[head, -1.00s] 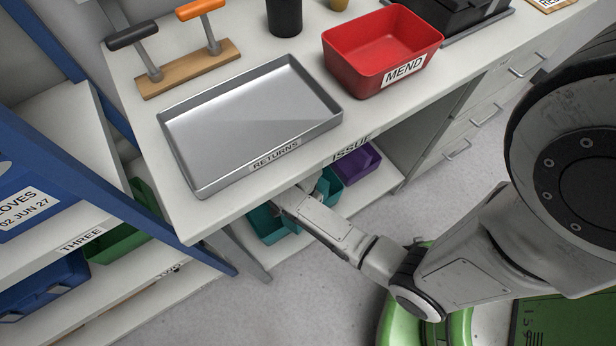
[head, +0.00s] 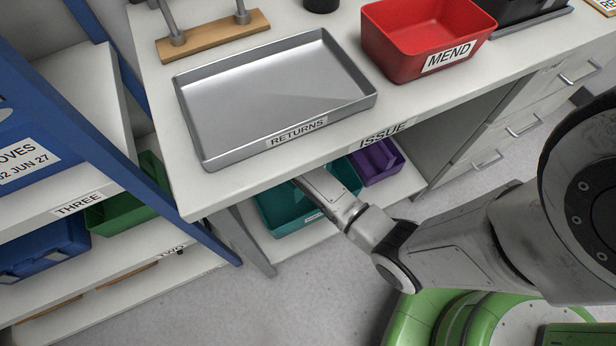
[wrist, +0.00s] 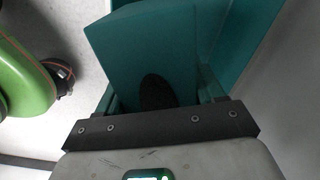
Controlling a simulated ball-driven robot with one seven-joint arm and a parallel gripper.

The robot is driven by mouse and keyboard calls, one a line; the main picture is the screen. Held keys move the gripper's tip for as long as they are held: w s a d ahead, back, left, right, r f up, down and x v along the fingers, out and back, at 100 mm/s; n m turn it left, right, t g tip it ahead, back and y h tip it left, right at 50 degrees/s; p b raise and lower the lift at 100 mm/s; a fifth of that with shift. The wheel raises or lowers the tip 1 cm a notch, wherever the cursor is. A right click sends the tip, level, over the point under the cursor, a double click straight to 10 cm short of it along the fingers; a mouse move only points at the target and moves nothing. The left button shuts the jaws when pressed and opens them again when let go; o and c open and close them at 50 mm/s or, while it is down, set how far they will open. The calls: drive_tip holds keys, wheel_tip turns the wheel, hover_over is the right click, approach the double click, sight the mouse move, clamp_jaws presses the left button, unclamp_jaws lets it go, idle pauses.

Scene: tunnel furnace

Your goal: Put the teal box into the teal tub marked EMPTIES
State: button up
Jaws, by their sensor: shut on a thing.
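The teal tub (head: 284,212) stands on the low shelf under the bench. A small white label shows on its front, too small to read. My arm reaches in over the tub, and the bench top hides my gripper in the head view. In the wrist view my gripper (wrist: 158,95) is shut on the teal box (wrist: 145,48), which has a dark oval on its near face. The teal tub's wall (wrist: 255,45) shows behind and to the right of the box. I cannot tell whether the box touches the tub.
A purple tub (head: 378,162) stands to the right of the teal tub on the same shelf. The bench edge, marked ISSUE (head: 384,135), overhangs the tubs. On top are a silver RETURNS tray (head: 270,95) and a red MEND tub (head: 425,45). Blue-framed shelving (head: 125,145) stands at left.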

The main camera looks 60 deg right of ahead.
drive_tip(key=shift+w+d+f+b, duration=0.1)
drive_tip(key=shift+f+b, duration=2.75)
drive_tip(key=shift+f, duration=1.7)
drive_tip(key=shift+w+f+b, duration=0.1)
drive_tip(key=shift+f+b, duration=2.75)
drive_tip(key=shift+f, duration=1.65)
drive_tip(key=o, duration=1.1)
drive_tip(key=shift+r, duration=0.1)
wheel_tip(320, 180, up, 11)
drive_tip(key=p, duration=0.5)
drive_tip(key=shift+f, duration=0.2)
